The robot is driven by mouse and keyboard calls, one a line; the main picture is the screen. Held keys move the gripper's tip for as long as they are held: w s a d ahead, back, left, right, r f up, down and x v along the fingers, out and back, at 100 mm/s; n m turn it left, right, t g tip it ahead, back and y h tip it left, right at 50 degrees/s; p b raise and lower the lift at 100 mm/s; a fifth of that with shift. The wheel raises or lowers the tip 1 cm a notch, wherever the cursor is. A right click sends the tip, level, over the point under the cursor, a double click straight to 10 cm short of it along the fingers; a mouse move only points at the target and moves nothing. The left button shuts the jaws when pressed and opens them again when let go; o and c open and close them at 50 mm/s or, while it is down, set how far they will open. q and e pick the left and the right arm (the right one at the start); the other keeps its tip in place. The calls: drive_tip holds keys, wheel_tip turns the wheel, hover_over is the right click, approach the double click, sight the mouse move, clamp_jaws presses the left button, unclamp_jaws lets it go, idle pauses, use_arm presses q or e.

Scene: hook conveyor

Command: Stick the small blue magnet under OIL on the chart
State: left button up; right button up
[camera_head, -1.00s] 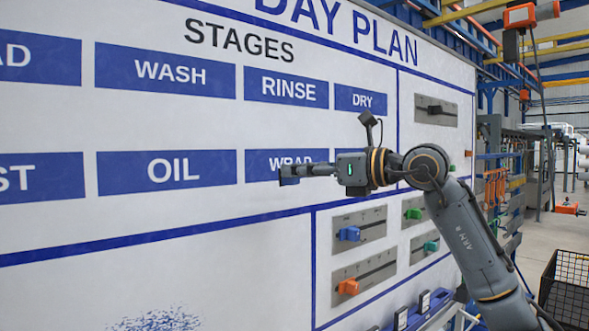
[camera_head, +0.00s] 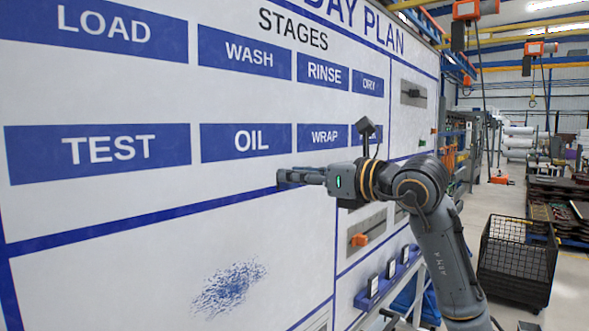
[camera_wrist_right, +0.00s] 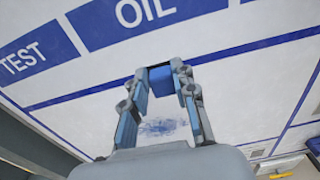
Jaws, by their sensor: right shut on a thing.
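The chart (camera_head: 120,225) is a large white board with blue labels. The OIL label (camera_head: 250,140) is in the lower row, between TEST and WRAP; it also shows at the top of the wrist view (camera_wrist_right: 145,12). My right gripper (camera_head: 288,178) is in front of the board, below and a little right of OIL, over the blue line. In the wrist view its fingers (camera_wrist_right: 160,82) are shut on the small blue magnet (camera_wrist_right: 161,79), which is beneath OIL there. I cannot tell whether the magnet touches the board. My left gripper is not in view.
A blue scribble (camera_head: 228,287) marks the lower board. An orange-knobbed slider (camera_head: 361,239) and a dark-knobbed slider (camera_head: 413,93) are on the right panel. A black wire bin (camera_head: 517,262) stands on the floor at the right. The board around OIL is otherwise clear.

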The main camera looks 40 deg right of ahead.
drive_tip(key=w+p, duration=0.1)
drive_tip(key=w, duration=0.1)
drive_tip(key=w+p, duration=0.1)
drive_tip(key=shift+w+a+r+p, duration=0.25)
drive_tip(key=shift+w+a+p, duration=0.05)
drive_tip(key=shift+w+a, duration=0.1)
drive_tip(key=shift+w+a+f+p, duration=0.15)
drive_tip(key=shift+w+p, duration=0.55)
drive_tip(key=shift+w, duration=1)
drive_tip(key=shift+w, duration=0.35)
drive_tip(key=o, duration=1.1)
drive_tip(key=shift+s, duration=0.1)
